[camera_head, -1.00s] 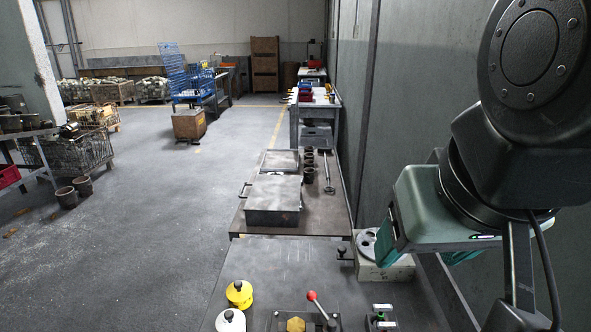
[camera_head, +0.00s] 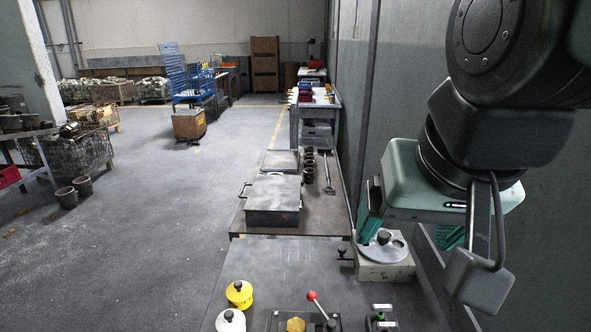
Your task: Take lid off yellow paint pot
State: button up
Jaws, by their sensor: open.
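The yellow paint pot (camera_head: 239,295) stands upright near the front left of the near bench. Its yellow lid (camera_head: 238,287) has a black knob on top and sits on the pot. My gripper (camera_head: 410,233) is open, at the right above a pale block with a round disc. It is well to the right of the yellow pot and apart from it. One teal finger shows at its left, and part of the other shows at its right. Nothing shows held between them.
A white pot (camera_head: 230,321) with a black knob stands in front of the yellow one. A red-knobbed lever (camera_head: 313,297) and a small fixture (camera_head: 381,318) stand to its right. The knobbed disc (camera_head: 383,250) lies on the pale block. A metal box (camera_head: 272,200) stands behind. The wall is close on the right.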

jog(key=w+a+m+g, duration=0.1)
jog(key=w+a+m, duration=0.2)
jog(key=w, duration=0.4)
jog(key=m+g, duration=0.4)
jog(key=m, duration=1)
send_over(238, 283)
notch_tip(238, 283, down, 30)
notch_tip(238, 283, down, 5)
jog(key=shift+a+r, duration=0.15)
jog(key=shift+f, duration=3.1)
jog(key=shift+c, duration=0.2)
